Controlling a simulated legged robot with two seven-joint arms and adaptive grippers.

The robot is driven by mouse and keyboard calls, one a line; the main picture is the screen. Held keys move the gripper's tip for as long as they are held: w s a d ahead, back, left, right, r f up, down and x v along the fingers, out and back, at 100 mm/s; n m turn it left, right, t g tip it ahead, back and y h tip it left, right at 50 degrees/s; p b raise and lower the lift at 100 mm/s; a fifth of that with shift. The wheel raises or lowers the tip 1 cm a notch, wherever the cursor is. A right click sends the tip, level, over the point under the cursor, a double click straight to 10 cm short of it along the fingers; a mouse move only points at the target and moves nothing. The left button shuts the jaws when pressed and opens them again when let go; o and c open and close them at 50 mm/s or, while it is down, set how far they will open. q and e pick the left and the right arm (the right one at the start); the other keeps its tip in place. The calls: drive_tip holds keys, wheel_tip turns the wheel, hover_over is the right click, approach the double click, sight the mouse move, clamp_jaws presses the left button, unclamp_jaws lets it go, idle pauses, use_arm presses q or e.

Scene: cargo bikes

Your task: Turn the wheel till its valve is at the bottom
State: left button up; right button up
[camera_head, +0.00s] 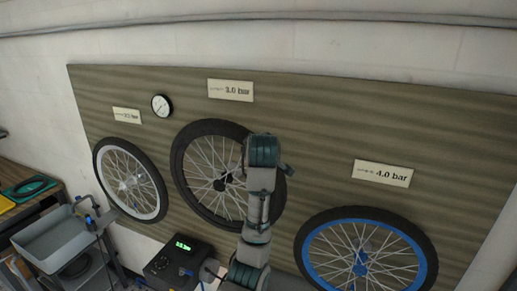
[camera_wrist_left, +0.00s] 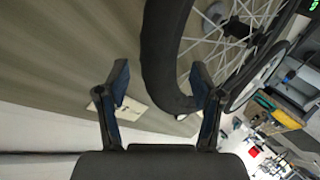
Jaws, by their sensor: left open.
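The middle wheel (camera_head: 179,164) has a black tyre, dark rim and pale spokes, and hangs on a brown board. My left arm covers part of its right side in the head view. In the left wrist view my left gripper (camera_wrist_left: 160,78) is open, with one finger on each side of a stretch of black tyre (camera_wrist_left: 163,40), apparently the middle wheel's. I cannot tell whether the fingers touch it. No valve can be made out. My right gripper is not in view.
A white-rimmed wheel (camera_head: 154,190) hangs to the left and a blue-rimmed wheel (camera_head: 424,262) to the right. A dark pump box (camera_head: 166,267) with a green display stands below. A grey basin (camera_head: 50,240) is at the lower left. A round gauge (camera_head: 160,105) is on the board.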

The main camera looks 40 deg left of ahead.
use_arm(q)
drive_tip(key=v, duration=0.4)
drive_tip(key=shift+d, duration=0.15)
